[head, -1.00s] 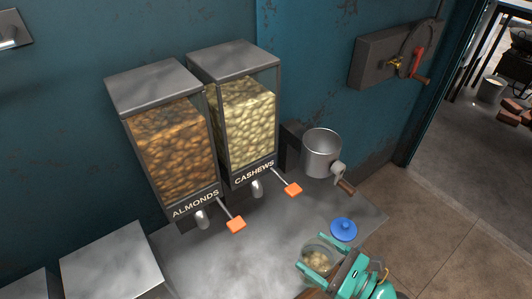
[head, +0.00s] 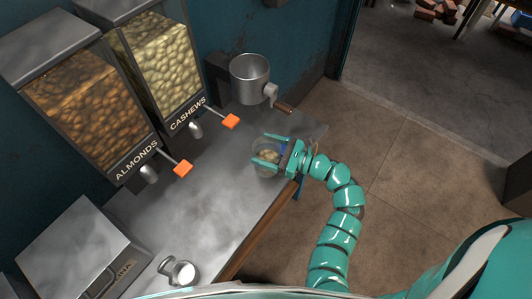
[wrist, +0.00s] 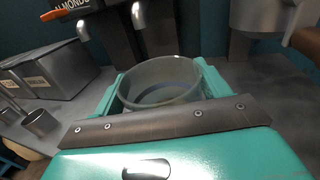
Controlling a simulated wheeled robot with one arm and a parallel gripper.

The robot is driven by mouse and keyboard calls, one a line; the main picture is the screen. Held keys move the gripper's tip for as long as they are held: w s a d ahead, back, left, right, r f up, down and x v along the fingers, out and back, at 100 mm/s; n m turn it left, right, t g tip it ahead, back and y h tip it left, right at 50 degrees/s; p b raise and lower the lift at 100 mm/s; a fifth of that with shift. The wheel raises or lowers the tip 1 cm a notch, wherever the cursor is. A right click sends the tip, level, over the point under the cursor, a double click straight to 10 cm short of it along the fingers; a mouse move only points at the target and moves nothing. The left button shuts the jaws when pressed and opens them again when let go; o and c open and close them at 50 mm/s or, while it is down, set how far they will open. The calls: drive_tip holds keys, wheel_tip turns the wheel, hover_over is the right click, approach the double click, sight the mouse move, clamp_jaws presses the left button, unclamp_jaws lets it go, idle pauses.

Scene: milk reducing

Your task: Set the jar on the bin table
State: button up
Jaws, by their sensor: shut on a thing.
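My teal gripper (head: 264,150) is shut on the jar, one finger on each side. In the wrist view the jar's open rim (wrist: 163,70) shows between the two fingers (wrist: 163,88). The jar looks upright; I cannot tell if its base touches the counter. No table clearly recognisable as the bin table shows.
Almond (head: 80,105) and cashew (head: 158,55) dispensers with orange levers stand behind the counter. A metal pot-like grinder (head: 250,78) is beyond the jar. A metal box (head: 75,250) and small metal cup (head: 180,272) are at lower left. Open tiled floor (head: 410,150) lies right.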

sight(257, 152)
drive_tip(key=shift+w+a+f, duration=0.1)
drive_tip(key=shift+w+f, duration=0.6)
drive_tip(key=shift+f, duration=1.7)
drive_tip(key=shift+f, duration=0.15)
drive_tip(key=o, duration=1.6)
drive_tip(key=shift+c, duration=0.2)
drive_tip(key=b+v, duration=0.1)
drive_tip(key=v, duration=1.1)
drive_tip(key=shift+b, duration=0.4)
